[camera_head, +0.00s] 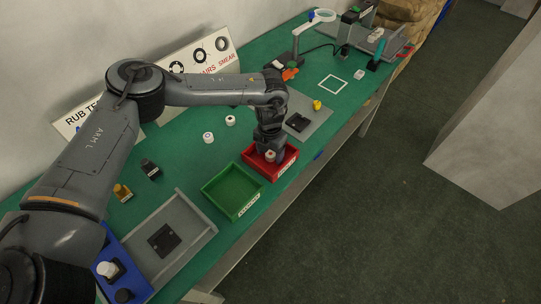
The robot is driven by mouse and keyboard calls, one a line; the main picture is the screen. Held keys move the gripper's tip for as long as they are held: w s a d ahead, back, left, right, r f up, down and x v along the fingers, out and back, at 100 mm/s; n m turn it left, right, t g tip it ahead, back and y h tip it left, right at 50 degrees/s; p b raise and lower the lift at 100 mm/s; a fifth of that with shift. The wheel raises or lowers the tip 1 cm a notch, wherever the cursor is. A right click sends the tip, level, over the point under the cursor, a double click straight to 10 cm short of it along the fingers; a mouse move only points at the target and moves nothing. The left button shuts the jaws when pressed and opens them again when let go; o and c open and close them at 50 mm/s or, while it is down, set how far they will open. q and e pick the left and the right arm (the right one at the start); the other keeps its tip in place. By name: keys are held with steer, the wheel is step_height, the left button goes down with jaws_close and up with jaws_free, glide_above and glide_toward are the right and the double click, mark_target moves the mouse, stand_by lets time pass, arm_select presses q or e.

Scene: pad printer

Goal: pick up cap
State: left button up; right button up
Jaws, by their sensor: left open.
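My left gripper (270,150) points down over the red bin (290,164). It is open, but its fingers are small and dark here. A small pale, pinkish cap (270,156) shows right at the fingertips, inside or just above the bin; I cannot tell whether the fingers touch it. Two white caps, one (208,137) nearer and one (230,120) farther, stand on the green mat left of the gripper. A yellow cap-like piece (317,105) sits on a grey plate beyond the bin. My right gripper is not in view.
A green bin (232,207) stands beside the red one. A grey tray (190,243) and a blue holder (136,283) are nearer. A lamp-like stand (297,45) is at the back. The table's front edge is close to the bins.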

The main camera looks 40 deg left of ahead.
arm_select(q)
steer(key=c, duration=1.1)
steer(key=shift+r, duration=0.1)
